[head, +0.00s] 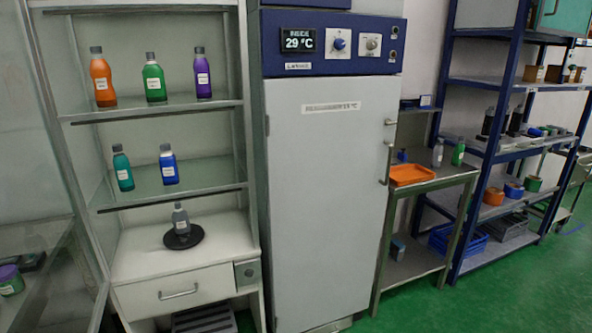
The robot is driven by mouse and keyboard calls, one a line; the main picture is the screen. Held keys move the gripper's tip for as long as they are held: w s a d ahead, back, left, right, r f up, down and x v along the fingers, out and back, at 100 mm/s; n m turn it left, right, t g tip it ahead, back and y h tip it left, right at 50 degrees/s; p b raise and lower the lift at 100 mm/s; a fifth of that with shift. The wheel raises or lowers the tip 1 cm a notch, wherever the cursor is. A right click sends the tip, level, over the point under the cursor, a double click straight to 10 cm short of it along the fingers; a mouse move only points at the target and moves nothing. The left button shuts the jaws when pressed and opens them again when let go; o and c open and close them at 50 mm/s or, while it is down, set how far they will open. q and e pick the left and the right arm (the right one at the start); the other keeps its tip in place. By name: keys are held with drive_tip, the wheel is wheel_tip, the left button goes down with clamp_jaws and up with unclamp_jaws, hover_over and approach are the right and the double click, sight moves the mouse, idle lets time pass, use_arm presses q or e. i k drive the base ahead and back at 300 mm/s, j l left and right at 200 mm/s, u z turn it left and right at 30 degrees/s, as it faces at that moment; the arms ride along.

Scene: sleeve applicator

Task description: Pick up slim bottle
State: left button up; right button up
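Several labelled bottles stand upright in the open shelf unit on the left. The upper shelf holds an orange bottle (102,80), a green bottle (154,82) and a purple bottle (202,76), which looks the narrowest of these three. The lower shelf holds a teal bottle (123,170) and a blue bottle (168,167). A grey bottle (180,221) stands on a round black disc (193,242) on the white counter. I cannot tell for sure which is the slim bottle. Neither of my grippers is in view.
A tall grey cabinet (330,200) with a blue panel stands right of the shelf unit. Green floor (500,300) shows clear at lower right.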

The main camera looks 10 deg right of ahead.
sight(438, 150)
drive_tip(key=i+l, duration=0.25)
drive_tip(key=l, duration=0.15)
drive_tip(key=i+l, duration=0.25)
drive_tip(key=l, duration=0.2)
drive_tip(key=i+l, duration=0.2)
drive_tip(key=l, duration=0.2)
drive_tip(key=i+l, duration=0.25)
drive_tip(key=l, duration=0.2)
drive_tip(key=i+l, duration=0.1)
drive_tip(key=l, duration=0.2)
drive_tip(key=i+l, duration=0.1)
drive_tip(key=l, duration=0.2)
drive_tip(key=l+z, duration=0.1)
drive_tip(key=l, duration=0.2)
drive_tip(key=i+l, duration=0.1)
drive_tip(key=l, duration=0.35)
drive_tip(key=i+l, duration=0.15)
drive_tip(key=l, duration=1.9)
